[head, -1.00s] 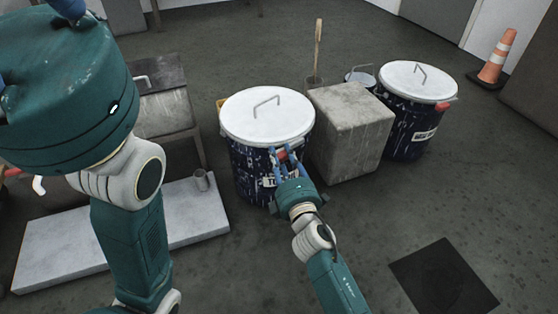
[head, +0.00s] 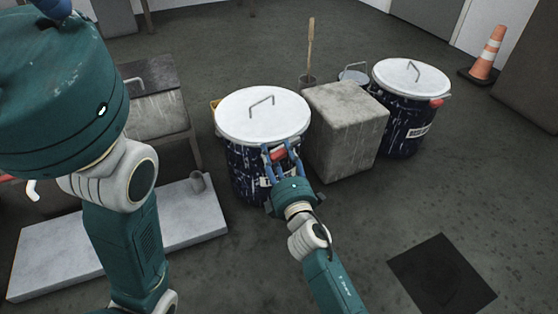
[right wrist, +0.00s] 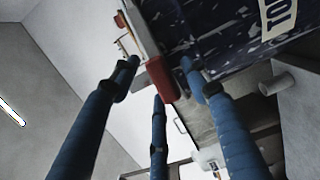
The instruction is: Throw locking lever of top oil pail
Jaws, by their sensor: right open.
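The nearer oil pail (head: 245,165) is dark blue with white splashes and stands upright under a white lid (head: 262,115) with a wire handle. Its red locking lever (head: 279,155) sits just below the lid rim on the near side. My right gripper (head: 279,149) is open, with its blue fingers spread around the red lever. In the right wrist view the lever (right wrist: 163,80) lies between the fingertips; contact cannot be told. A second oil pail (head: 405,120) with a red lever stands to the right. My left gripper (head: 68,95) shows large at the left; its fingers are mostly out of frame.
A concrete block (head: 345,130) stands between the two pails. A small bucket (head: 355,73) is behind it. A pale slab (head: 120,235) with a cup (head: 197,182) lies at left. A traffic cone (head: 487,55) stands at far right.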

